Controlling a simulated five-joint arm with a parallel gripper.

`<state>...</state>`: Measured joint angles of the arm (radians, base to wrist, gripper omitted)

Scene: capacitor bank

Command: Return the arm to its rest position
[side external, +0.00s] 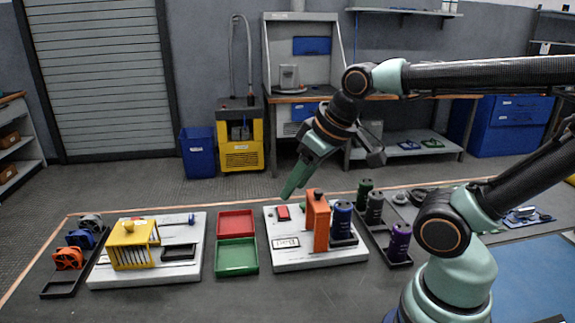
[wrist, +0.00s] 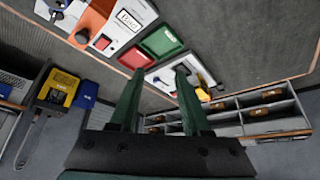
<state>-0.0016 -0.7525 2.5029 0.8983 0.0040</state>
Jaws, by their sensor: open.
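My gripper (side external: 294,182) hangs above the back left of the right white board (side external: 300,262) in the side view, pointing down and to the left. Its two green fingers (wrist: 160,72) are apart in the wrist view, with nothing between them. The board carries an orange block (side external: 317,222), a blue cylinder (side external: 342,219), a red switch (side external: 284,213) and a label plate. The gripper is apart from these parts. My arm reaches in from the right, with its elbow raised.
A red tray (side external: 236,223) and green tray (side external: 237,257) lie left of the board. Further left are a white board with a yellow cage (side external: 132,244) and a rack of fans (side external: 69,258). A black rack holds cylinders, including a purple one (side external: 399,241), at right.

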